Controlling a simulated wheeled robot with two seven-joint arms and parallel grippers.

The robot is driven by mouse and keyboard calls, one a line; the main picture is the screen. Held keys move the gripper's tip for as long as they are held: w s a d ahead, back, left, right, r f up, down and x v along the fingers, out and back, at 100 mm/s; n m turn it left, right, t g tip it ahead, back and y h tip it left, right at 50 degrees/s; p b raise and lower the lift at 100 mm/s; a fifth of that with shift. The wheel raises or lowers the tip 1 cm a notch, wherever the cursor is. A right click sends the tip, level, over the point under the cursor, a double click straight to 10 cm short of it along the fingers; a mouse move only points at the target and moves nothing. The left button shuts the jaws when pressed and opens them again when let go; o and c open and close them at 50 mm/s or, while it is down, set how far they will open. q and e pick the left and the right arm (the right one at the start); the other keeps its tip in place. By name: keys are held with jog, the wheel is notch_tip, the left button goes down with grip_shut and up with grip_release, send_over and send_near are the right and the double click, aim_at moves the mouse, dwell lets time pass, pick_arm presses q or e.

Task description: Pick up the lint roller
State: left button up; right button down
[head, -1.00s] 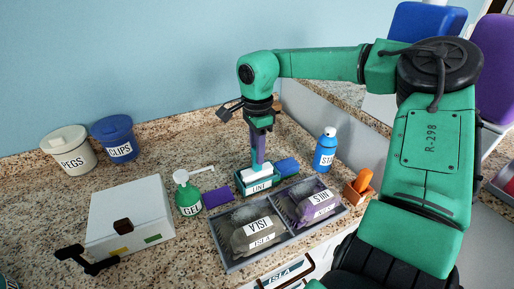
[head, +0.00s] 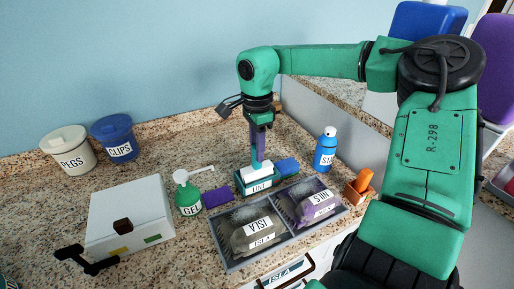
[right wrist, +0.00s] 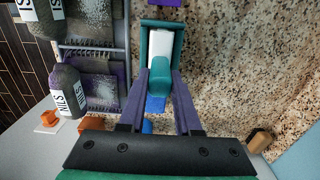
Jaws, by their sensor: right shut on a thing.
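The lint roller has a white roller head (head: 257,170) and a teal handle. It is upright, at a teal holder (head: 258,188) with a label that seems to read LINT. My right gripper (head: 257,155) points down from above, its purple fingers shut on the handle. In the right wrist view the teal handle (right wrist: 160,75) is between the two fingers (right wrist: 161,88), with the white head beyond it inside the holder's outline. The head stands partly above the holder's rim; its lower edge is hidden.
A grey divided tray (head: 283,231) with ISLA and NILS bundles is in front. A blue bottle (head: 325,150) and orange-handled item (head: 361,183) stand right, a white box (head: 130,215) left.

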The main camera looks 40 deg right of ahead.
notch_tip(320, 180, up, 8)
jog(key=shift+r+b, duration=0.25)
jog(key=shift+b, duration=0.15)
notch_tip(320, 180, up, 11)
jog(key=p, duration=0.1)
jog(key=shift+f, duration=0.1)
